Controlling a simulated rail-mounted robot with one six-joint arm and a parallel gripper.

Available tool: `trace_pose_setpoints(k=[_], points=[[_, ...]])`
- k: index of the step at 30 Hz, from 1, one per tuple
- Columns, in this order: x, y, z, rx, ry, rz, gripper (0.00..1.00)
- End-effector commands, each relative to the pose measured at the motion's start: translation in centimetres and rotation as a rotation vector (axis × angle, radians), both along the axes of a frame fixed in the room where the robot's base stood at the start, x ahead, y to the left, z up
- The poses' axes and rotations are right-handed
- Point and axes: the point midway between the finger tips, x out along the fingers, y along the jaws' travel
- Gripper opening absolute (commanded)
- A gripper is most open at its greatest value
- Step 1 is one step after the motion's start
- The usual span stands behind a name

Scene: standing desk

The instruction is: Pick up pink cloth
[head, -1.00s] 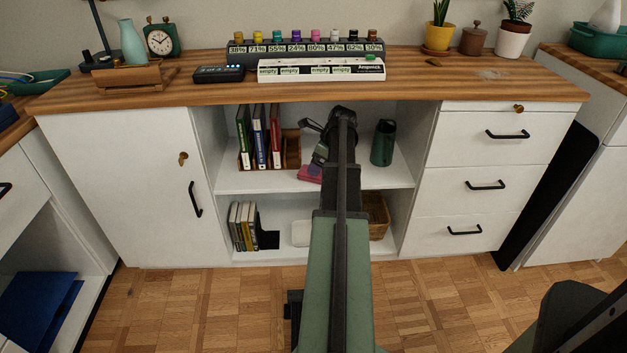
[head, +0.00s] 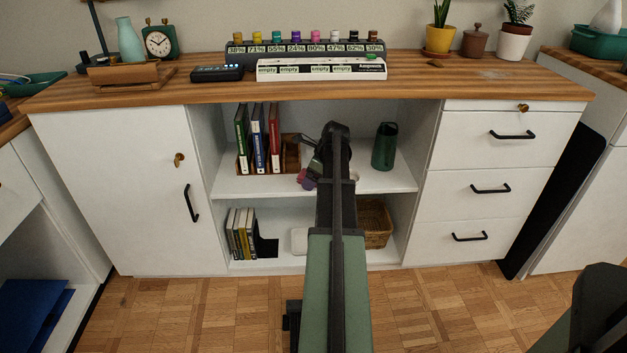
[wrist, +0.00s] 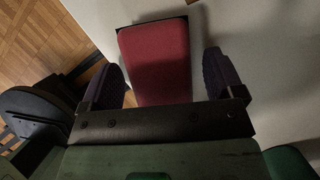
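The pink cloth (wrist: 154,55) shows in the wrist view as a flat, folded, dark pink-red rectangle on the pale upper shelf, near its front edge. My gripper (wrist: 160,68) is open, with one dark purple finger pad to each side of the cloth. Gaps show between the pads and the cloth, mainly on the right. I cannot tell whether the fingers are level with the cloth or above it. In the head view my arm reaches into the open shelf bay and hides most of the cloth and gripper.
Several books (head: 258,138) stand left of my arm on the upper shelf. A dark green cup (head: 384,146) stands to the right. Below are more books (head: 240,233) and a wicker basket (head: 375,222). The wooden desktop (head: 215,92) lies above the bay.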

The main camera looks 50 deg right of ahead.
Motion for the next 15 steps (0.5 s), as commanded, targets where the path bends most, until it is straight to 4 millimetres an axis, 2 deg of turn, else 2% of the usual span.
trace_pose_setpoints(k=[1,9,11,15], points=[[0.0,-0.01,0.02,0.0,0.0,0.0,0.77],[0.0,-0.01,0.01,0.0,0.0,0.0,0.36],[0.0,-0.01,0.01,0.0,0.0,0.0,0.33],[-0.01,0.0,0.05,0.0,0.0,0.0,0.33]])
